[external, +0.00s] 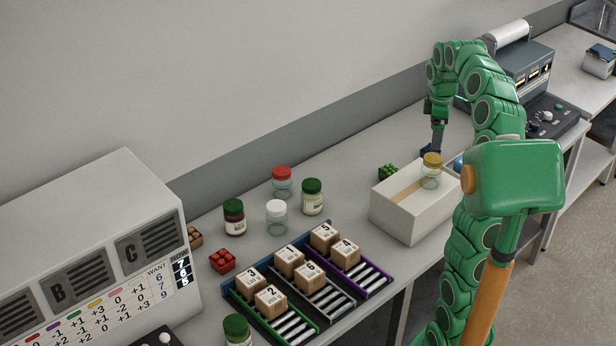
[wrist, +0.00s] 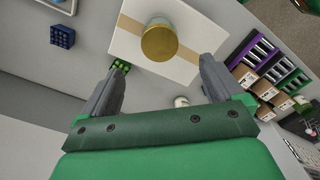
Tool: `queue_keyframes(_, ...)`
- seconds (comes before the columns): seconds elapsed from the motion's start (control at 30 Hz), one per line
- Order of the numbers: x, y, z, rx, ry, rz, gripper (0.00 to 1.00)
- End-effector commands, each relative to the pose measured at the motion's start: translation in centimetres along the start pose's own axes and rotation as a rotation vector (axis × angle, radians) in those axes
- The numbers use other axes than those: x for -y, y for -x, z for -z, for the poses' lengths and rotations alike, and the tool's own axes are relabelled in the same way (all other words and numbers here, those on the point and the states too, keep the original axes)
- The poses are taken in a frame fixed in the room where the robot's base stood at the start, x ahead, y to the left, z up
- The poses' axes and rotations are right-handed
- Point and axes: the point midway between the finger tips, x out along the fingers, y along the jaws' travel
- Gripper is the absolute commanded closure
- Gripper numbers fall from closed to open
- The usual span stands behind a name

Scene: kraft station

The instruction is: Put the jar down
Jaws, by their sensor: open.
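The gold lid also shows in the wrist view (wrist: 159,42), over the white box (wrist: 195,20).
Several other jars, with red (external: 282,181), white (external: 276,216) and green lids (external: 312,196), stand left of the box. Numbered cartons (external: 290,260) sit on roller lanes in front. A green brick (external: 388,171) and a dark blue brick (external: 430,149) lie behind the box.

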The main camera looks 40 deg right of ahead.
Motion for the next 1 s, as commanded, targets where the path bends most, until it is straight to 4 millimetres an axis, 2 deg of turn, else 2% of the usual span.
queue_keyframes(0.17, 1.2, 0.1, 1.1, -0.001, -0.003, 0.000, 0.06)
queue_keyframes(0.27, 3.6, 0.0, 3.0, 0.001, -0.016, 0.007, 0.06)
queue_keyframes(0.4, 8.6, -0.2, 6.1, 0.004, -0.052, 0.017, 0.06)
queue_keyframes(0.6, 16.1, -1.2, 8.8, 0.020, -0.129, 0.034, 0.06)
queue_keyframes(0.8, 23.6, -2.9, 9.6, 0.046, -0.227, 0.047, 0.06)
queue_keyframes(1.0, 30.5, -5.0, 8.8, 0.077, -0.347, 0.052, 0.06)
